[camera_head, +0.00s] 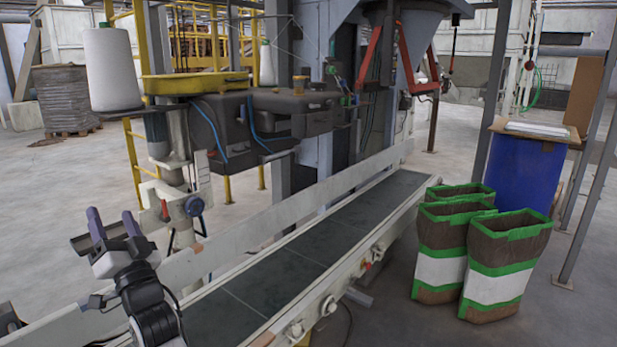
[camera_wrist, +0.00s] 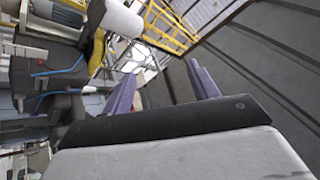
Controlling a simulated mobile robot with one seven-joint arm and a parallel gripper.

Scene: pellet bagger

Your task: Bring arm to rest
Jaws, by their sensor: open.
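My gripper (camera_head: 114,224) is at the lower left in the head view, raised in front of the conveyor's near left end, with its fingers pointing up. Its two purple fingers stand apart with nothing between them. In the wrist view, the two fingers of my gripper (camera_wrist: 160,88) also show spread and empty, with the ceiling, a yellow railing and a white thread cone beyond them. The dark conveyor belt (camera_head: 300,262) runs from the lower left to the upper right beside my arm and carries nothing that I can see.
Several open brown, white and green bags (camera_head: 492,284) stand right of the conveyor, before a blue drum (camera_head: 528,175). The dark sewing machine (camera_head: 297,112) hangs over the belt's far side. A white thread cone (camera_head: 111,70) stands above my gripper in the picture.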

